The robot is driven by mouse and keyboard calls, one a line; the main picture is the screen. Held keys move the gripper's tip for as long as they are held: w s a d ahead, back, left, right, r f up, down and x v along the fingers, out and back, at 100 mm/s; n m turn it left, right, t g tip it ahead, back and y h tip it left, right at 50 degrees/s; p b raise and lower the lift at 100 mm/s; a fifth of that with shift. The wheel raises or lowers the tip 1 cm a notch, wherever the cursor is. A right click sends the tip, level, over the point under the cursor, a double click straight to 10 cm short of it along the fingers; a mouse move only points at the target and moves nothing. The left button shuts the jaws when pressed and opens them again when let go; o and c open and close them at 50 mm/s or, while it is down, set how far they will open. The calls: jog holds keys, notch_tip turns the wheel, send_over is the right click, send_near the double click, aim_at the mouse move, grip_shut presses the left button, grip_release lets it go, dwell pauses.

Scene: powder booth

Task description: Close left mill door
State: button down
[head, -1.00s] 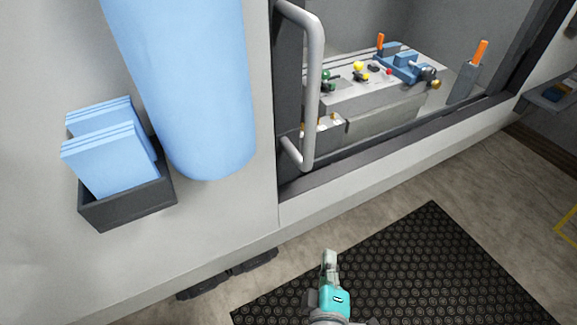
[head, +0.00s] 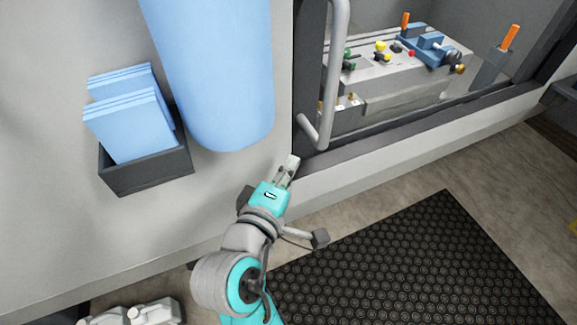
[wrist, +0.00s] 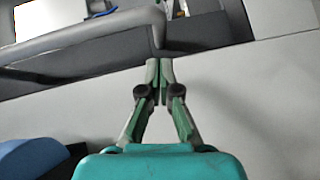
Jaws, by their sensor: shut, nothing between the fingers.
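The left mill door shows at the left side of the machine opening in the head view, as a dark edge with a long grey bar handle (head: 336,75). The opening to its right is uncovered and the inside of the mill shows. My gripper (head: 291,163) is shut and empty, just below and left of the handle's lower end. In the wrist view my gripper (wrist: 160,66) points toward the handle (wrist: 90,38), whose bent end lies just beyond the fingertips. I cannot tell whether they touch.
Inside the mill is a table (head: 400,75) with a blue vise (head: 432,48) and several small coloured parts. A dark bin (head: 148,172) with light blue packs and a large blue cylinder (head: 210,75) are on the left panel. A black mat (head: 410,265) lies on the floor.

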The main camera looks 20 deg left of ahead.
aim_at(308, 135)
jog(key=w, duration=0.4)
jog(key=w+f, duration=0.1)
jog(key=w, duration=0.2)
jog(key=shift+w, duration=0.1)
jog(key=w+d, duration=3.2)
jog(key=d, duration=0.1)
jog(key=shift+w+r, duration=0.15)
jog(key=shift+w, duration=0.25)
